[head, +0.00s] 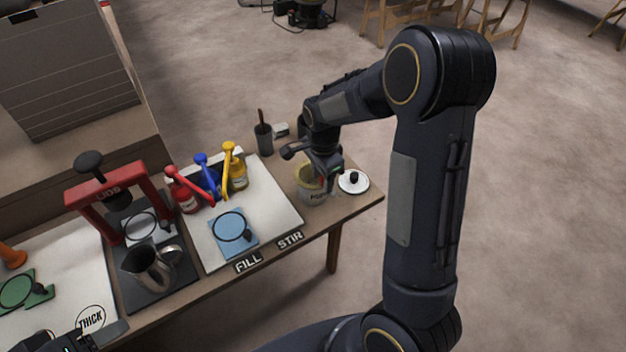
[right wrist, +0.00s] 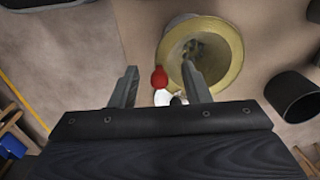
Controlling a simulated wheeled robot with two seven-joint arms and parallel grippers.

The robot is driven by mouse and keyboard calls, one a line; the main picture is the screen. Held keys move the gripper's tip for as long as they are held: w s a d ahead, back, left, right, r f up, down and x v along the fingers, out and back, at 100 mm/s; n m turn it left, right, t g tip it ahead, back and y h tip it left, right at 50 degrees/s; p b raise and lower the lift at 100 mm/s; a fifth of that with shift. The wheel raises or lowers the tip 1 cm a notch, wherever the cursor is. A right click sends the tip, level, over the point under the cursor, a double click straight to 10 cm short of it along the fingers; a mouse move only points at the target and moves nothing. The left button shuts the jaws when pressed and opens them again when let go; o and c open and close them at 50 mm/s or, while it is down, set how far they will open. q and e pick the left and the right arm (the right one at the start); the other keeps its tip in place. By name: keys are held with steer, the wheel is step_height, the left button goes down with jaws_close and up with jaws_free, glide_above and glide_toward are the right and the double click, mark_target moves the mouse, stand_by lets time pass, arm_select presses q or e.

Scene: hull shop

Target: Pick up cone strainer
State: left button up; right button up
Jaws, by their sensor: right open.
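The cone strainer (right wrist: 228,60) shows in the right wrist view as a wide pale-yellow funnel with a round rim. A red knob (right wrist: 160,77) is beside its rim and between my fingers. In the head view, the strainer (head: 307,172) is in the mouth of a pale pot (head: 313,197), partly hidden by my right gripper (head: 326,172). That gripper (right wrist: 158,78) is open. Its right finger overlaps the strainer's opening in the picture; contact cannot be told. A dark part of my left arm's end (head: 70,342) shows at the lower left; its jaws are unclear.
A white lid (head: 354,183) with a black knob lies right of the pot. A dark cup (head: 264,139) with a stick stands behind. Red, blue and yellow pump bottles (head: 238,172), a blue plate (head: 235,232), a metal jug (head: 150,268) and a red press (head: 110,188) stand left.

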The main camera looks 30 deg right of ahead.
steer(key=shift+f, duration=0.2)
jaws_close()
stand_by(0.3)
steer(key=shift+r, duration=0.1)
